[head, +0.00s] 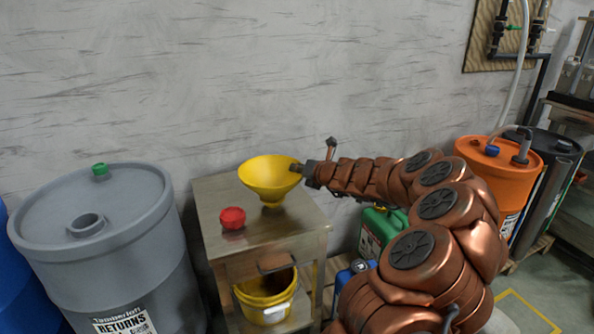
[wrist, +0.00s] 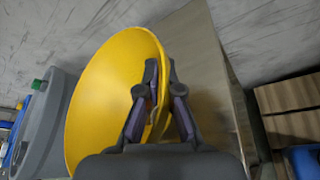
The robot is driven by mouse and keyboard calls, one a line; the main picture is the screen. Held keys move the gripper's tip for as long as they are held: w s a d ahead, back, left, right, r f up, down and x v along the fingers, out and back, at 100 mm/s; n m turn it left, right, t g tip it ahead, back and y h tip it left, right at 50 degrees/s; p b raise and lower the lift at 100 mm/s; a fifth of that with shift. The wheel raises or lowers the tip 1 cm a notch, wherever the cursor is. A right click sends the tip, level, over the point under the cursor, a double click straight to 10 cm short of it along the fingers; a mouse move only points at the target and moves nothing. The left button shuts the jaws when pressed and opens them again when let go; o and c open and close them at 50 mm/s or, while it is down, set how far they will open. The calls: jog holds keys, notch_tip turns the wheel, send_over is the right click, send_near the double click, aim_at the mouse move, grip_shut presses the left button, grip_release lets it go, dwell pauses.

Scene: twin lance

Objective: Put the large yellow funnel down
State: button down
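The large yellow funnel (head: 270,176) is at the top of the metal cabinet (head: 213,194), its wide mouth facing up in the head view. Its spout end is low, at or just above the cabinet top; I cannot tell if it touches. My gripper (head: 297,168) reaches in from the right and meets the funnel's rim. In the wrist view the funnel (wrist: 112,85) fills the left and middle, and my gripper's fingers (wrist: 158,95) are closed on its rim, one inside and one outside.
A red cap-like object (head: 232,217) sits on the cabinet top, left of the funnel. A yellow bucket (head: 264,297) stands on the shelf below. A grey drum (head: 105,230) is at the left, an orange drum (head: 500,170) at the right. The cabinet's front right top is clear.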

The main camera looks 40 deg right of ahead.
jog(key=shift+f, duration=0.1)
jog(key=c, duration=1.8)
grip_release()
jog(key=shift+c, duration=0.2)
jog(key=o, duration=0.5)
jog(key=shift+s+r, duration=0.25)
jog(key=shift+s, duration=0.05)
jog(key=shift+p+v, duration=0.95)
jog(key=shift+v, duration=4.75)
